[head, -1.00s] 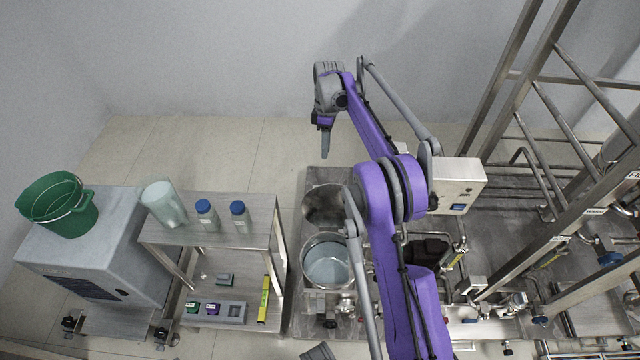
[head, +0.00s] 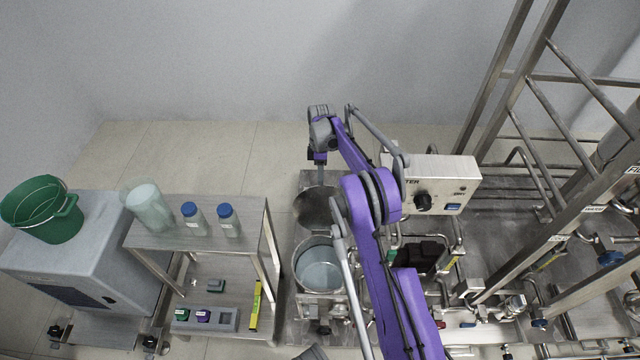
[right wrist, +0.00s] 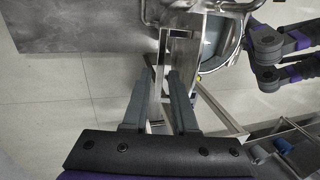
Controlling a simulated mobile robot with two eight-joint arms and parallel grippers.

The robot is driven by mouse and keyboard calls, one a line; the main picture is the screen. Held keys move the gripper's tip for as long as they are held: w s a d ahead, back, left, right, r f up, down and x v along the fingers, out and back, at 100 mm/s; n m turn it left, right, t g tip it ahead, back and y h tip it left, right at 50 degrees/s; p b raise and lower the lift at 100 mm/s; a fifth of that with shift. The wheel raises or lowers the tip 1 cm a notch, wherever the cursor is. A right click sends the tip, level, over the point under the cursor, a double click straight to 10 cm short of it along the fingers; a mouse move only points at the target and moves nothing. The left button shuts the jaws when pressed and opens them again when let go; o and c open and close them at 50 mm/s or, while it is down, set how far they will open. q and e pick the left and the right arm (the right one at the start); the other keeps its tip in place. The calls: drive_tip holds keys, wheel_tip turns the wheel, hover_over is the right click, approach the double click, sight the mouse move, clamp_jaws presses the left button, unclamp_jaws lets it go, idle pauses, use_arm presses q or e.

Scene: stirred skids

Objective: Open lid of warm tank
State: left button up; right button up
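The warm tank (head: 320,264) is a round steel vessel in the middle of the head view, with pale liquid visible inside. Its round metal lid (head: 317,208) stands raised at the far side, leaving the mouth uncovered. My right gripper (head: 320,178) points down just beyond the lid; its tips lie close to the lid's upper edge, and contact cannot be told. In the right wrist view its two grey fingers (right wrist: 164,90) are apart, with metal framework visible in the gap. The tank's curved rim (right wrist: 228,55) shows there too. My left gripper is not clearly seen.
A steel shelf cart (head: 245,208) with two blue-capped bottles and a clear jug (head: 149,208) stands left of the tank. A green bucket (head: 52,215) sits on a grey cabinet farther left. A control box (head: 437,185) and pipework lie to the right. Floor behind is free.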

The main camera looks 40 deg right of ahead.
drive_tip(key=shift+x, duration=0.85)
clamp_jaws()
idle(0.8)
